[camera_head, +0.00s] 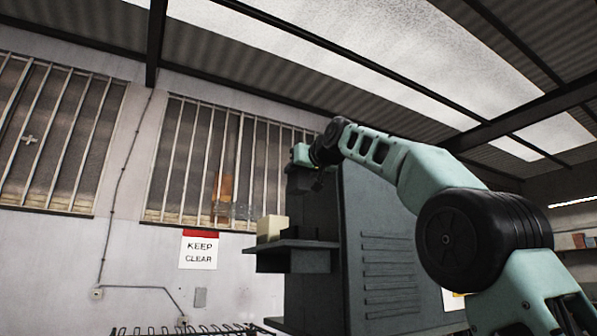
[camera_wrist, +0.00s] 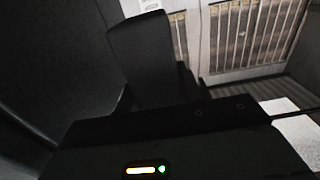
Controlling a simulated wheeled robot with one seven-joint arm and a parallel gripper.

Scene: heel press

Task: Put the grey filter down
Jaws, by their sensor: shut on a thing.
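In the wrist view, my gripper (camera_wrist: 158,92) is shut on a dark grey slab-like block, the grey filter (camera_wrist: 140,50), which stands up beyond the gripper's black body. The fingers are dark and only partly visible at its sides.
A grey shelf (camera_head: 292,244) juts from the machine's left side, below my gripper. A cream box (camera_head: 271,228) stands on its left end. A dark wall-like surface (camera_wrist: 50,60) is close on the left in the wrist view. Barred windows (camera_head: 235,160) and a KEEP CLEAR sign (camera_head: 199,250) are behind.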

